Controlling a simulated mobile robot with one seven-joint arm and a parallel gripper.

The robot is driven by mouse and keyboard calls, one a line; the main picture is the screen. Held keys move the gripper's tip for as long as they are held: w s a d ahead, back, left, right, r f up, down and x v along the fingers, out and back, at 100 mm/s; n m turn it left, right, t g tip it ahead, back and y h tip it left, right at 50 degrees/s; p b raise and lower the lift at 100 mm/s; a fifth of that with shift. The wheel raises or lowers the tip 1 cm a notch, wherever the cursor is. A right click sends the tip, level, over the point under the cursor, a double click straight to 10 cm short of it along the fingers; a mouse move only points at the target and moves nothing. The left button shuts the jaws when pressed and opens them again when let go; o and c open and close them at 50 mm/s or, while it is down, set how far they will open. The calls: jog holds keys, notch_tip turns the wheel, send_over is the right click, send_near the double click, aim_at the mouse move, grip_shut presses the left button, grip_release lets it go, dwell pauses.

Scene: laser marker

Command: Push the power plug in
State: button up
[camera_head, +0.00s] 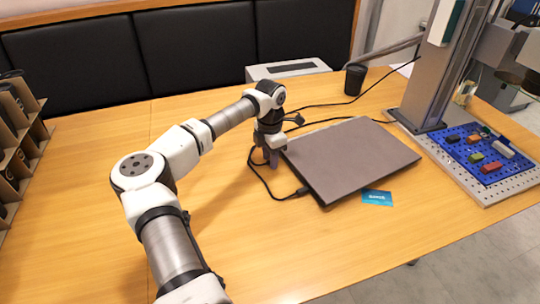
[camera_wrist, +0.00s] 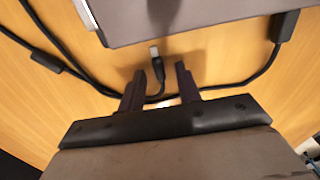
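A closed grey laptop (camera_head: 350,158) lies on the wooden table; its edge also shows at the top of the wrist view (camera_wrist: 190,18). My gripper (camera_head: 273,160) points down beside the laptop's left edge. In the wrist view its two dark fingers (camera_wrist: 160,88) are apart. A black cable plug with a pale metal tip (camera_wrist: 156,62) lies just beyond and between the fingertips, apart from the laptop, its tip toward the laptop's edge. I see no finger touching it. In the head view my gripper hides this plug.
A black cable loops around my gripper to a dark connector (camera_head: 303,191) at the laptop's near corner. A blue card (camera_head: 377,198), a black cup (camera_head: 355,80), a grey box (camera_head: 288,70) and a blue tray (camera_head: 470,160) with small blocks surround it. The table's front left is clear.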

grip_shut()
jog(key=shift+d, duration=0.1)
jog(key=shift+w+d, duration=0.35)
jog(key=shift+d, duration=0.2)
jog(key=shift+w+d, duration=0.3)
jog(key=shift+d, duration=0.25)
grip_release()
notch_tip(320, 180, up, 14)
jog(key=b, duration=0.1)
jog(key=shift+b, duration=0.35)
